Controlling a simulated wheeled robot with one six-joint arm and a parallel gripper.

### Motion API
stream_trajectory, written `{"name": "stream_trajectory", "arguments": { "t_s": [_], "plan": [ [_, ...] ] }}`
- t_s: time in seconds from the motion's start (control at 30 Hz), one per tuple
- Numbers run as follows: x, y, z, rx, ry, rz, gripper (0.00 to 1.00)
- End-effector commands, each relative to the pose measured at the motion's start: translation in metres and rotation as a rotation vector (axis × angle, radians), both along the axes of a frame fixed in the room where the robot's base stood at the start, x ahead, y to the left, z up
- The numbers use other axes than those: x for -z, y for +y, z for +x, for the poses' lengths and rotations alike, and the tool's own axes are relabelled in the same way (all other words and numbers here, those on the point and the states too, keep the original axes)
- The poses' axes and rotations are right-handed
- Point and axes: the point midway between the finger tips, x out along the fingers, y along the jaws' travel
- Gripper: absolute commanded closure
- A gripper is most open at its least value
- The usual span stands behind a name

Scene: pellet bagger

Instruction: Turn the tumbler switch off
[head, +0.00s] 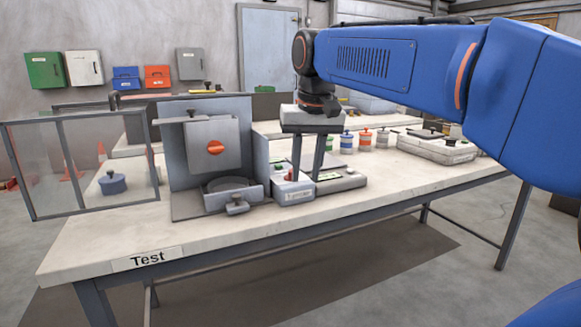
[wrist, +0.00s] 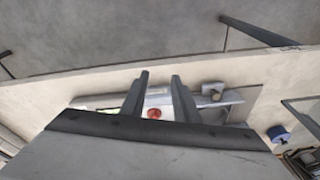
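A small light-grey labelled box (head: 293,193) stands on the bench at the right side of the bagger. It carries a red part (head: 290,174), which also shows between my fingers in the wrist view (wrist: 154,113). I cannot make out a tumbler lever or its position; my fingers may hide it. My gripper (head: 307,175) points down over the box with its two fingers apart, and nothing is seen held between them. In the wrist view my gripper (wrist: 160,76) also shows a clear gap between the fingers. I cannot tell whether a finger touches the box.
The bagger (head: 209,150), with an orange-red knob (head: 215,147), stands left of the box. A glass-panelled guard (head: 85,165) stands at the left. A low grey unit (head: 340,183) lies just right of my fingers. The bench front (head: 200,237) is clear.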

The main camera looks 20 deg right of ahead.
Motion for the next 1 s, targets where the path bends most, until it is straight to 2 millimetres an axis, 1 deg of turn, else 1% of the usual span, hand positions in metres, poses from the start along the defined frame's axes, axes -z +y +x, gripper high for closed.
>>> {"name": "stream_trajectory", "arguments": {
  "t_s": [0.03, 0.2, 0.4, 0.53, 0.6, 0.73, 0.87, 1.0],
  "plan": [
    [-0.012, -0.002, 0.016, 0.017, 0.014, 0.003, 0.72],
    [-0.051, -0.009, 0.057, 0.079, 0.062, 0.015, 0.72],
    [-0.087, -0.019, 0.104, 0.153, 0.119, 0.026, 0.72],
    [-0.104, -0.025, 0.130, 0.197, 0.154, 0.031, 0.72],
    [-0.111, -0.027, 0.141, 0.216, 0.170, 0.033, 0.72],
    [-0.119, -0.031, 0.154, 0.243, 0.188, 0.035, 0.72],
    [-0.122, -0.032, 0.159, 0.254, 0.197, 0.035, 0.72],
    [-0.115, -0.033, 0.158, 0.256, 0.200, 0.035, 0.72]
  ]
}}
